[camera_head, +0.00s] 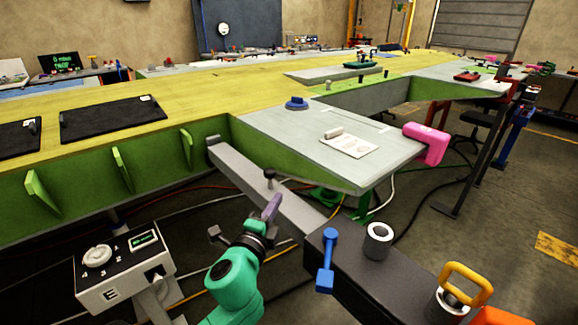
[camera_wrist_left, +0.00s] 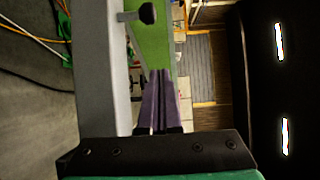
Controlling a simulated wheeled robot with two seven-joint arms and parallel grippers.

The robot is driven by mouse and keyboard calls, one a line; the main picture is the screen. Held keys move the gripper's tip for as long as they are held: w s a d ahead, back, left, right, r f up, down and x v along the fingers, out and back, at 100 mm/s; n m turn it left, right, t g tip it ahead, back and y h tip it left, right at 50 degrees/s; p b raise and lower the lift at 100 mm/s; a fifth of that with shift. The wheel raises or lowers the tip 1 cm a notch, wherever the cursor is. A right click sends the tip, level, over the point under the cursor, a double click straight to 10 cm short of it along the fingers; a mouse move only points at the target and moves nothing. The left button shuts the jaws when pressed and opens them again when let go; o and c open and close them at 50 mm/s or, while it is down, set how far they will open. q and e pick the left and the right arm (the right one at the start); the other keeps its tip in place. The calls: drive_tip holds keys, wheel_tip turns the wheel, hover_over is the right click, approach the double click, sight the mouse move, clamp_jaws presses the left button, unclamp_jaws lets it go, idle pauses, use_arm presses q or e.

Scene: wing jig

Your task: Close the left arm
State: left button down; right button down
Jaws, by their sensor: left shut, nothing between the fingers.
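A long grey beam (camera_head: 255,183), which looks like the jig's arm, runs from the green side of the wing jig down to a black block (camera_head: 375,285). A small black knob (camera_head: 269,174) stands up from the beam. My left gripper (camera_head: 273,206) is shut and empty, its purple fingers just in front of the beam and below the knob in the head view. In the left wrist view the shut fingers (camera_wrist_left: 160,90) point toward a green panel (camera_wrist_left: 152,45), with the grey beam (camera_wrist_left: 95,80) to their left and the knob (camera_wrist_left: 147,13) ahead. Contact with the beam cannot be told. My right gripper is not in view.
A blue lever (camera_head: 327,260), a grey ring (camera_head: 378,240) and a yellow handle (camera_head: 466,283) sit on the black block. A pink block (camera_head: 427,145) is at the grey plate's (camera_head: 300,130) corner. A control box marked E (camera_head: 124,273) stands at lower left. Cables lie on the floor.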

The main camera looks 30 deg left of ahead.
sight(272, 172)
use_arm(q)
drive_tip(key=p+x, duration=0.2)
drive_tip(key=x, duration=0.7)
drive_tip(key=shift+a+r, duration=0.1)
drive_tip(key=shift+a, duration=0.05)
drive_tip(key=a, duration=0.2)
drive_tip(key=shift+s+a, duration=0.1)
drive_tip(key=shift+a, duration=0.25)
drive_tip(key=shift+s+a+p, duration=0.15)
drive_tip(key=shift+a+p, duration=0.15)
drive_tip(key=shift+a, duration=0.2)
drive_tip(key=shift+w+a, duration=0.15)
drive_tip(key=shift+a, duration=0.3)
drive_tip(key=shift+w+a, duration=0.2)
drive_tip(key=shift+a, duration=0.3)
